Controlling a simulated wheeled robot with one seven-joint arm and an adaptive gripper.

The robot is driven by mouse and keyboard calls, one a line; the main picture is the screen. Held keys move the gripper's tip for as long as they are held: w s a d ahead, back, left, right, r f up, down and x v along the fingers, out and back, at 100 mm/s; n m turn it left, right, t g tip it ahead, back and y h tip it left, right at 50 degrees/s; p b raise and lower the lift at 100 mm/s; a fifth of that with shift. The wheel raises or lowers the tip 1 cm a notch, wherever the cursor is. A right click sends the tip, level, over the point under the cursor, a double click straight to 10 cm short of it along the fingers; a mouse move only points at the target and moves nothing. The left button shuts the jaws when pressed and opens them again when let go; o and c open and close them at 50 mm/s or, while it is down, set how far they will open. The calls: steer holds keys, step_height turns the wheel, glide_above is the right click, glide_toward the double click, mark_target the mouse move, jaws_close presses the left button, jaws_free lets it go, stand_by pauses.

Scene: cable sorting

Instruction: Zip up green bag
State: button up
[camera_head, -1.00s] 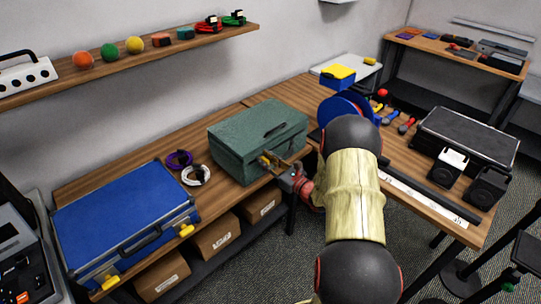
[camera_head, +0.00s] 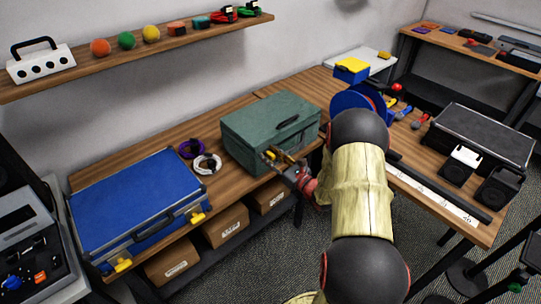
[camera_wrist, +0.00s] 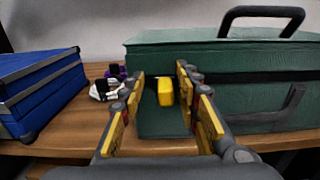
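The green bag (camera_head: 270,125) is a boxy closed-looking case with a dark handle on top, on the wooden table. In the wrist view the bag (camera_wrist: 235,75) fills the right and middle, with a dark seam along its front. A small yellow tab (camera_wrist: 165,91) shows at its front, near the left end. My gripper (camera_wrist: 160,80) is open, its fingers on either side of the yellow tab; I cannot tell whether they touch it. In the head view my gripper (camera_head: 274,157) is at the bag's front side, and the tab is hard to tell from the fingers.
A blue case (camera_head: 135,205) with yellow latches lies to the left. Purple (camera_head: 190,149) and white (camera_head: 207,163) cable coils lie between it and the bag. A blue reel (camera_head: 350,103) stands behind my arm. Cardboard boxes (camera_head: 226,225) sit on the shelf below.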

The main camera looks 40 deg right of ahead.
steer(key=shift+s, duration=0.1)
steer(key=shift+s+d, duration=0.15)
steer(key=shift+s, duration=0.2)
steer(key=s, duration=1.1)
steer(key=shift+d, duration=0.3)
